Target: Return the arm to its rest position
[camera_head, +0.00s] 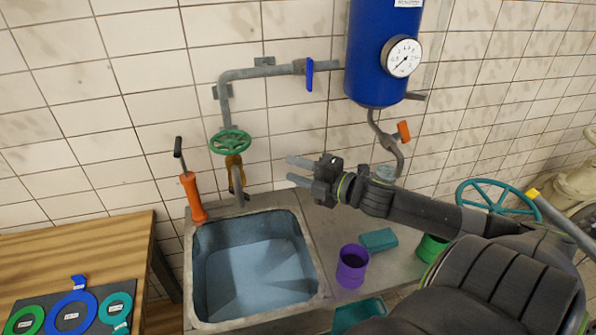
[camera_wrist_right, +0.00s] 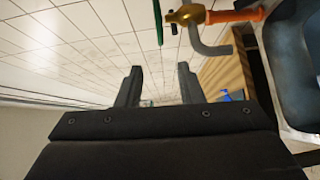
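My right arm comes in from the lower right in the head view. My right gripper (camera_head: 292,170) is held over the counter, behind the right rim of the sink, with its fingers pointing left toward the tap. Its fingers are apart and nothing is between them. In the right wrist view the two fingers of the right gripper (camera_wrist_right: 158,90) are also apart and empty, with tiled wall beyond. My left gripper does not show in either view.
A metal sink (camera_head: 312,262) holds water. The tap with green handwheel (camera_head: 230,142) and an orange hand pump (camera_head: 192,195) stand behind it. A purple cup (camera_head: 352,266) and teal block (camera_head: 379,240) are under my arm. A blue tank (camera_head: 376,50) hangs above. A wooden table (camera_head: 80,255) is left.

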